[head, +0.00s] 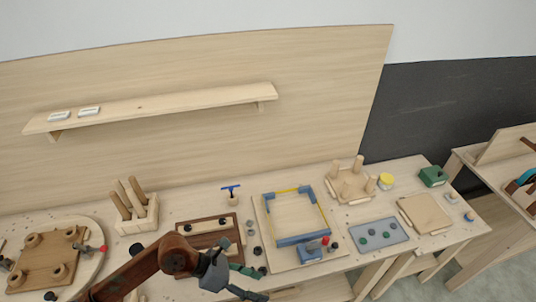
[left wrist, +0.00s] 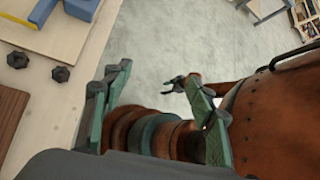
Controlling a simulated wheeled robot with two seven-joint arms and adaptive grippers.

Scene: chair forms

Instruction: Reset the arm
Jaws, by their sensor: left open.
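My left gripper (head: 262,282) comes in from the lower left in the head view, over the front edge of the workbench (head: 300,275). Its two green fingers are spread apart with nothing between them. In the left wrist view the same open fingers (left wrist: 160,75) frame bare grey floor and part of my own brown body. A small dark gripper, my right one (left wrist: 176,86), shows at the end of a brown arm beyond the fingers. It is too small to tell whether its jaws are apart.
The bench holds a blue and yellow frame (head: 298,240), a dark brown board (head: 207,232), a peg block (head: 137,216), a grey tray (head: 392,227) and a stool form (head: 350,184). Black knobs (left wrist: 61,74) lie near the bench edge. Floor space in front is clear.

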